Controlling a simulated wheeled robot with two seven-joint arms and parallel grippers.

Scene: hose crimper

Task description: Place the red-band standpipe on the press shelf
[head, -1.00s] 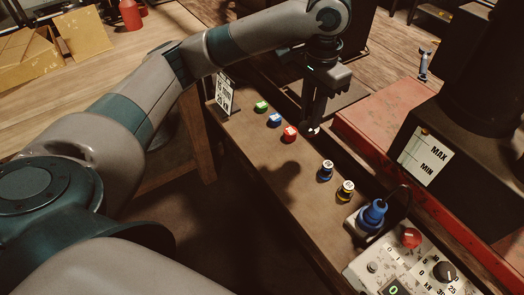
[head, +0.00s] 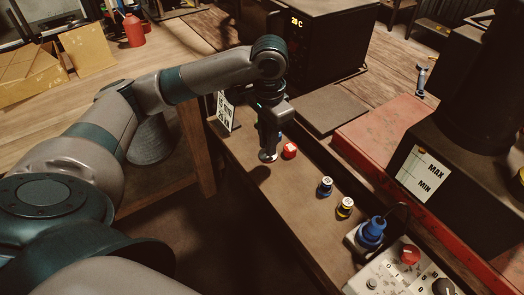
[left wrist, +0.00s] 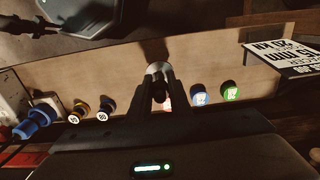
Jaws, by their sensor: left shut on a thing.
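My left gripper (head: 268,148) is over the far part of the brown shelf (head: 255,180) and its fingers are close together. They are shut on a small pale metal piece (head: 268,157), which also shows as a silvery round edge at the fingertips in the left wrist view (left wrist: 154,69). The fingers hide most of it, so I cannot see a red band. I cannot tell whether it touches the shelf. A red-capped piece (head: 289,151) stands just right of the gripper in the head view. My right gripper is not in view.
Blue (left wrist: 199,97) and green (left wrist: 231,92) caps stand near the gripper by a sign (left wrist: 285,58). Two more capped pieces (head: 325,187) (head: 345,207), a blue plug (head: 371,232) and a control panel (head: 400,268) lie nearer. The red press base (head: 385,130) borders the right.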

